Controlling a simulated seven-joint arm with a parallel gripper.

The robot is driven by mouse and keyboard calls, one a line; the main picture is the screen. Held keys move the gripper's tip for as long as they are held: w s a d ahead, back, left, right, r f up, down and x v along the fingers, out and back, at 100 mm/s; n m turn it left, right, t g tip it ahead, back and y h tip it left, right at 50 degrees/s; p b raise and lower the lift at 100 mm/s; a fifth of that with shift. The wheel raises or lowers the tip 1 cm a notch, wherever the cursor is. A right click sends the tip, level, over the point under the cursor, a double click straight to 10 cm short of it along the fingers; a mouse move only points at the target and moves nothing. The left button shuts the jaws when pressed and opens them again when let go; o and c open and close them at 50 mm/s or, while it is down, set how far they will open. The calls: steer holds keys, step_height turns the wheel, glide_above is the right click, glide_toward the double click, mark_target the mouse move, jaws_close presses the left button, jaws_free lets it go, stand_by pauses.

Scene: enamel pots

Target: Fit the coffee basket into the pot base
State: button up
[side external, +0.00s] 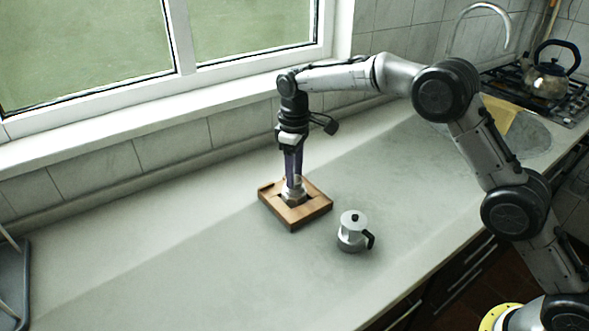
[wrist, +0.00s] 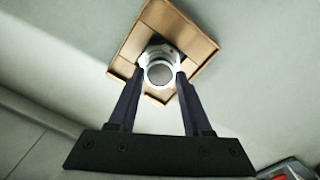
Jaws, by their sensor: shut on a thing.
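The pot base (side external: 292,199) is a silvery metal piece standing in a square wooden holder (side external: 316,211) on the counter. My gripper (side external: 293,178) points straight down above it. In the wrist view my two fingers (wrist: 157,78) close on either side of a round, pale metal coffee basket (wrist: 160,73). The basket is at the mouth of the pot base, whose silver rim (wrist: 158,49) shows behind it. I cannot tell how deep the basket sits in the base. The pot top (side external: 352,232), with a black knob and black handle, stands upright on the counter to the right of the holder.
The counter (side external: 190,270) around the holder is mostly clear. A dish rack (side external: 12,285) is at the far left. A kettle (side external: 549,78) stands on the hob at the back right, by the sink and tap. The window wall runs behind.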

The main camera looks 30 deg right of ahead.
steer(key=shift+f, duration=0.65)
steer(key=o, duration=1.3)
steer(key=shift+c, duration=0.2)
